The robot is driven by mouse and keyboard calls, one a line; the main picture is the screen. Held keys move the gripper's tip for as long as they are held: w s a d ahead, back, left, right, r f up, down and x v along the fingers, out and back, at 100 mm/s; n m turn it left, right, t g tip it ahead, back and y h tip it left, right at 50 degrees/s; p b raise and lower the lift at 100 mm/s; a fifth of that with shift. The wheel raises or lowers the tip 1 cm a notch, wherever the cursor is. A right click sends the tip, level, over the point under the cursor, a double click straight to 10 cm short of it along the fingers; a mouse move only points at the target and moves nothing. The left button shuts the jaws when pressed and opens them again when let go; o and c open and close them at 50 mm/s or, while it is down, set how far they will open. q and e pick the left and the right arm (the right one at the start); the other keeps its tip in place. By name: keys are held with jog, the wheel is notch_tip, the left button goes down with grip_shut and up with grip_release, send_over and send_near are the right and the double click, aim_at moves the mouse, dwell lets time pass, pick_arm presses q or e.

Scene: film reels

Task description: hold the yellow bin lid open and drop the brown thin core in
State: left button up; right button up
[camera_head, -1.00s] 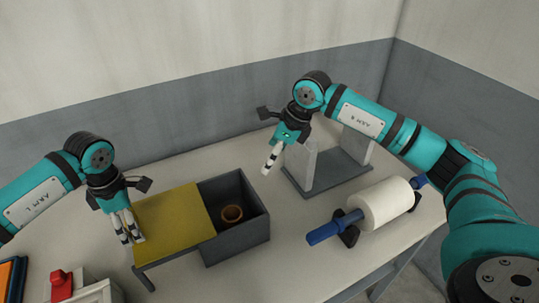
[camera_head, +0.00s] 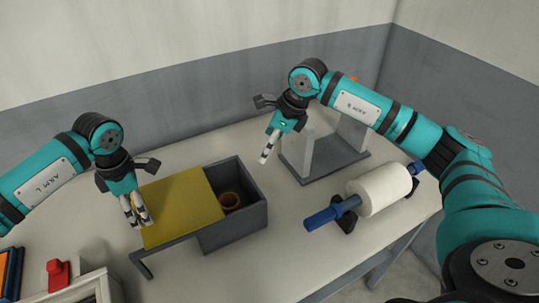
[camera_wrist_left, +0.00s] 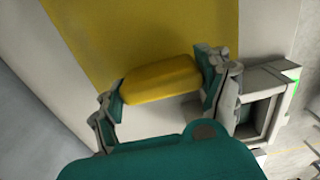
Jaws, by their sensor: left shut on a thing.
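The yellow lid (camera_head: 182,205) lies slid to the left, partly off the dark grey bin (camera_head: 238,232). The right part of the bin is open. The brown core (camera_head: 229,200) is inside the bin, close to the lid's edge. My left gripper (camera_head: 138,212) is at the lid's left end. In the left wrist view its fingers (camera_wrist_left: 163,90) are shut on the lid's yellow grip (camera_wrist_left: 160,78). My right gripper (camera_head: 264,158) hangs above the bench behind the bin, with nothing seen in it. Its fingers show too nearly in line to judge their gap.
A white roll on a blue-handled spindle (camera_head: 378,190) rests at the right. A grey stand with upright plates (camera_head: 325,176) is behind it. A box with a red knob (camera_head: 58,272) is at the front left. Bare bench lies between bin and roll.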

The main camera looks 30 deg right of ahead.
aim_at(184, 199)
pick_arm(q)
jog(key=shift+d+b, duration=1.85)
jog(key=shift+d, duration=3.15)
jog(key=o, duration=1.3)
jog(key=shift+w, duration=0.1)
notch_tip(184, 199, up, 12)
